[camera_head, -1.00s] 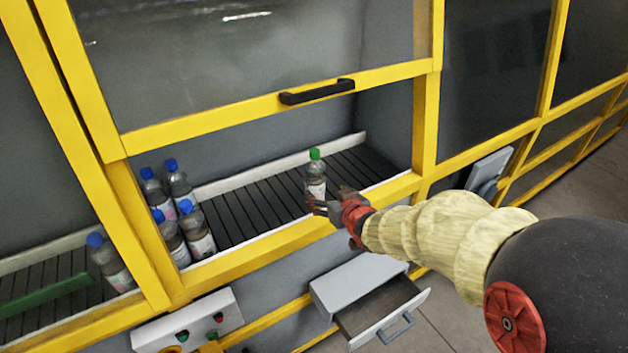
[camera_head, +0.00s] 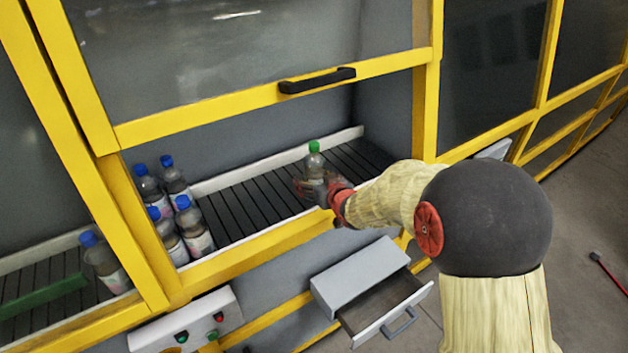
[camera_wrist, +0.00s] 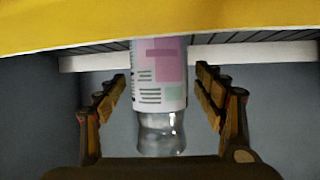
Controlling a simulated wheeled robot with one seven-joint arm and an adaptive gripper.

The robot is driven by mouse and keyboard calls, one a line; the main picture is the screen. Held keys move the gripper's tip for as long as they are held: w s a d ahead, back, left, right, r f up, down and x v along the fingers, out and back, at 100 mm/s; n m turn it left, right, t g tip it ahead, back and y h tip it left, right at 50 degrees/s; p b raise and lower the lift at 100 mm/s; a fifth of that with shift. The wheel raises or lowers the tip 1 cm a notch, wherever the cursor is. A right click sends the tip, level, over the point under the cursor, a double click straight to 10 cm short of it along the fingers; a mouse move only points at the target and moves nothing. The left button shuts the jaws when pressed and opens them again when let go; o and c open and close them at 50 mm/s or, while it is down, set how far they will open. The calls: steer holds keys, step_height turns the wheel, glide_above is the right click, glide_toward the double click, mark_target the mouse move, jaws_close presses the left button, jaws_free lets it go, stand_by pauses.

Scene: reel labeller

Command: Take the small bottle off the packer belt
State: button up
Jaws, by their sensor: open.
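The small bottle (camera_head: 314,168) with a green cap stands upright on the packer belt (camera_head: 248,205), near the belt's right part. It also shows in the wrist view (camera_wrist: 160,90), its pink and white label between my fingers. My gripper (camera_head: 318,188) reaches in over the front yellow rail and has its fingers on either side of the bottle. In the wrist view my gripper (camera_wrist: 160,98) is open, with a gap visible between each finger and the bottle.
Several blue-capped bottles (camera_head: 195,232) stand at the belt's left end. The raised yellow-framed door with a black handle (camera_head: 317,80) is above the opening. An open grey drawer (camera_head: 385,300) juts out below. The belt between the bottle groups is clear.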

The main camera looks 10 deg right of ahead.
steer(key=c, duration=1.8)
steer(key=shift+o, duration=0.2)
steer(key=shift+r, duration=0.1)
